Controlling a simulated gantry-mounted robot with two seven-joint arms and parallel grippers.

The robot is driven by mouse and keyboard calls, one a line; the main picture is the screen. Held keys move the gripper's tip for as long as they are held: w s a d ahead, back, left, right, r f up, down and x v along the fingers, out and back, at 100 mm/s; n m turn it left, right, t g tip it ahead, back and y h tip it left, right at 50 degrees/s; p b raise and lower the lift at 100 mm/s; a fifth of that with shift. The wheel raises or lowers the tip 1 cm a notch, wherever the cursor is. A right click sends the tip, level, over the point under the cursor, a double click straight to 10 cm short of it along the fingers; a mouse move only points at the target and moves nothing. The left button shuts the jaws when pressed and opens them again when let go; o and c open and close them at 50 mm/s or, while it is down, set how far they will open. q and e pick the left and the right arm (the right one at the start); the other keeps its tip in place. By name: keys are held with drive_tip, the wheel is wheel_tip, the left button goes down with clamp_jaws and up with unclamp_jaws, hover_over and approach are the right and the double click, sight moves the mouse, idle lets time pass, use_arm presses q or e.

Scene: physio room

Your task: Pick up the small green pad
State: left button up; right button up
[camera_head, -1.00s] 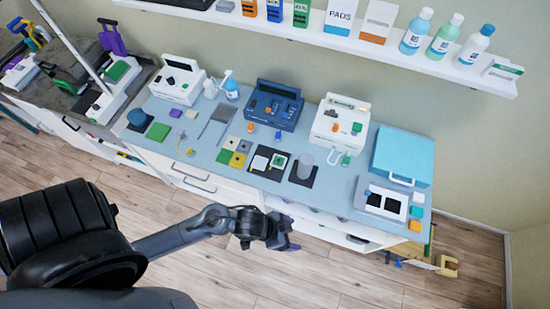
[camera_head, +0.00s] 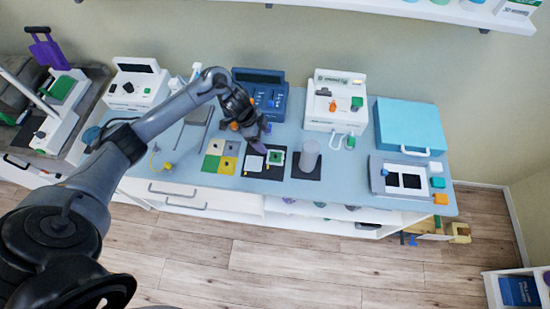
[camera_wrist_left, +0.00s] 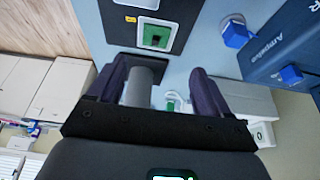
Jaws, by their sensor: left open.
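A small green pad with a pale border (camera_head: 276,158) lies on a black mat (camera_head: 260,172) on the counter, next to a white square. It also shows in the left wrist view (camera_wrist_left: 156,37), ahead of the fingertips. A plain green square (camera_head: 211,163) lies further left; I cannot tell for sure which one the task names. My left gripper (camera_head: 264,142) is above the counter, just behind and left of the bordered pad, apart from it. In the wrist view its purple fingers (camera_wrist_left: 160,80) are spread with nothing gripped. My right gripper is not in view.
A grey cylinder (camera_head: 309,155) stands right of the pad on another dark mat. A blue device (camera_head: 270,95) and a white device (camera_head: 335,100) stand behind. A blue case (camera_head: 408,125) is at the right. The front counter strip is fairly clear.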

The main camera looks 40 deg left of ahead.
sight(275, 155)
use_arm(q)
drive_tip(key=x, duration=0.4)
drive_tip(key=shift+s+d+f, duration=0.1)
drive_tip(key=x, duration=0.3)
drive_tip(key=shift+s+d+f, duration=0.2)
drive_tip(key=shift+d+f, duration=0.05)
drive_tip(key=shift+f, duration=0.15)
drive_tip(key=shift+w+d+f, duration=0.2)
drive_tip(key=shift+f, duration=0.45)
drive_tip(key=c, duration=1)
